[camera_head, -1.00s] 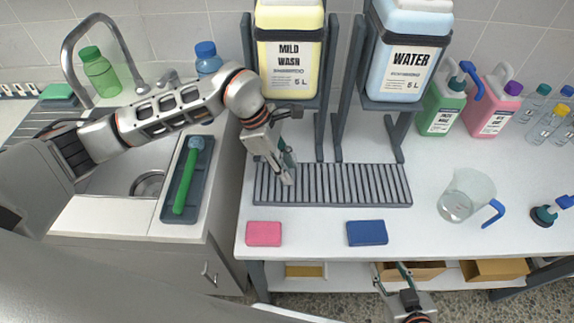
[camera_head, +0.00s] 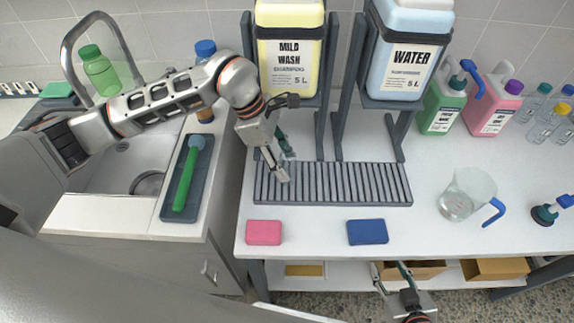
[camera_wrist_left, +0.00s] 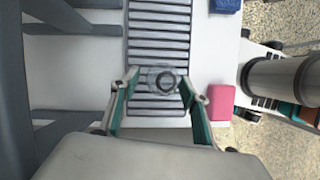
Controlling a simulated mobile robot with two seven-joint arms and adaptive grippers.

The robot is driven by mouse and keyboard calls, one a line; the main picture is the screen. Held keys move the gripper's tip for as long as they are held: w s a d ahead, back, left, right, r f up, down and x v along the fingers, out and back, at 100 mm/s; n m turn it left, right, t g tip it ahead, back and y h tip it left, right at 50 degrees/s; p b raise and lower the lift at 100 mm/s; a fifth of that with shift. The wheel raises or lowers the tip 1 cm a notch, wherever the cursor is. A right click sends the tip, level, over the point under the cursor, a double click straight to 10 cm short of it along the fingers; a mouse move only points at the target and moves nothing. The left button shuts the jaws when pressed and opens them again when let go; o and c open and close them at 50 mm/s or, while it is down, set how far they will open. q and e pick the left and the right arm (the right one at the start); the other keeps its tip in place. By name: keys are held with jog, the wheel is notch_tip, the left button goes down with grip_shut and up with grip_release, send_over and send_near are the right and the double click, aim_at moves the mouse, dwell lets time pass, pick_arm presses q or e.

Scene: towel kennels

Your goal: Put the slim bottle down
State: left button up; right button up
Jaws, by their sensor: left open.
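My left gripper (camera_head: 282,167) is over the left part of the grey slatted rack (camera_head: 345,185). It also shows in the left wrist view (camera_wrist_left: 161,100), with its fingers apart. A clear round shape (camera_wrist_left: 163,80), which looks like the slim bottle seen from above, is between the fingertips over the rack's slats. Whether the fingers touch it cannot be told. In the head view the bottle cannot be made out behind the gripper. My right gripper (camera_head: 392,274) is low in front of the table, with its fingers apart and nothing seen between them.
Mild wash (camera_head: 290,50) and water (camera_head: 408,50) canisters stand on grey stands behind the rack. A pink sponge (camera_head: 264,232) and a blue sponge (camera_head: 368,232) lie in front. A clear jug (camera_head: 466,194) stands right. A green brush (camera_head: 187,180) lies in a tray by the sink.

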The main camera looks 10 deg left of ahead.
pick_arm(q)
jog(key=shift+v, duration=2.6)
jog(key=shift+b, duration=0.3)
